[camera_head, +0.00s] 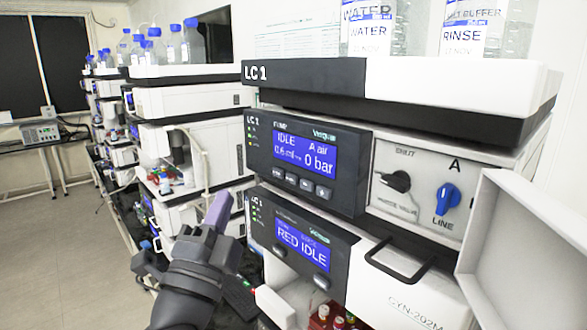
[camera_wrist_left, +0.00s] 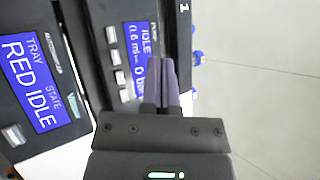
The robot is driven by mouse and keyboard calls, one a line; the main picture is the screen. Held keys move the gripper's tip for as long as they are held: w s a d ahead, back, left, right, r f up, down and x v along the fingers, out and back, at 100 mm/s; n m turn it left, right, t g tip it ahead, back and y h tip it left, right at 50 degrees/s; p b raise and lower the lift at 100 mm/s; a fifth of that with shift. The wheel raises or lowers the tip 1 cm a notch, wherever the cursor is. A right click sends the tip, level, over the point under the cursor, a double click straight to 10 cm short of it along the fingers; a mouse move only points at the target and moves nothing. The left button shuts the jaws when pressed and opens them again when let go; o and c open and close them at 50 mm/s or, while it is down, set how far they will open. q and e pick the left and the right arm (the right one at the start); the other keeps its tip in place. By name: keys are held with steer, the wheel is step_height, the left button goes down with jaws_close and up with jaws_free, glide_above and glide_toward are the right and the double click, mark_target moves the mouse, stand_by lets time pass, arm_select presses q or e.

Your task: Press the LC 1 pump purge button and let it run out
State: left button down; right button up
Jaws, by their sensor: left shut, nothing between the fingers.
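The LC 1 pump module (camera_head: 354,168) has a blue display (camera_head: 306,150) reading IDLE, A air and 0 bar. A row of small buttons (camera_head: 291,178) runs below that display; their labels are too small to read. My left gripper (camera_head: 218,208) is shut and empty, left of the stack and in front of the panels. In the left wrist view its closed fingers (camera_wrist_left: 160,80) reach up over the pump panel, beside the pump display (camera_wrist_left: 139,45) and its buttons (camera_wrist_left: 115,57). Contact with a button cannot be seen. My right gripper is not in view.
Below the pump, another module's display (camera_head: 302,243) reads RED IDLE. Right of the pump panel are a black knob (camera_head: 397,181) and a blue knob (camera_head: 447,198) by LINE. A black handle (camera_head: 400,262) and an open white door (camera_head: 525,250) stick out. Floor (camera_head: 60,250) at left is clear.

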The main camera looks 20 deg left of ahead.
arm_select(q)
glide_toward(288, 165)
step_height(288, 165, up, 3)
steer(key=w+a, duration=0.2)
steer(key=shift+w+d, duration=0.2)
steer(key=shift+w, duration=0.45)
stand_by(1.7)
steer(key=shift+w+d, duration=0.15)
steer(key=shift+w, duration=0.25)
steer(key=shift+w+d+b, duration=0.15)
steer(key=shift+w+b, duration=0.15)
steer(key=shift+w, duration=0.05)
stand_by(0.5)
stand_by(0.3)
steer(key=shift+s+a, duration=0.3)
steer(key=shift+s, duration=0.45)
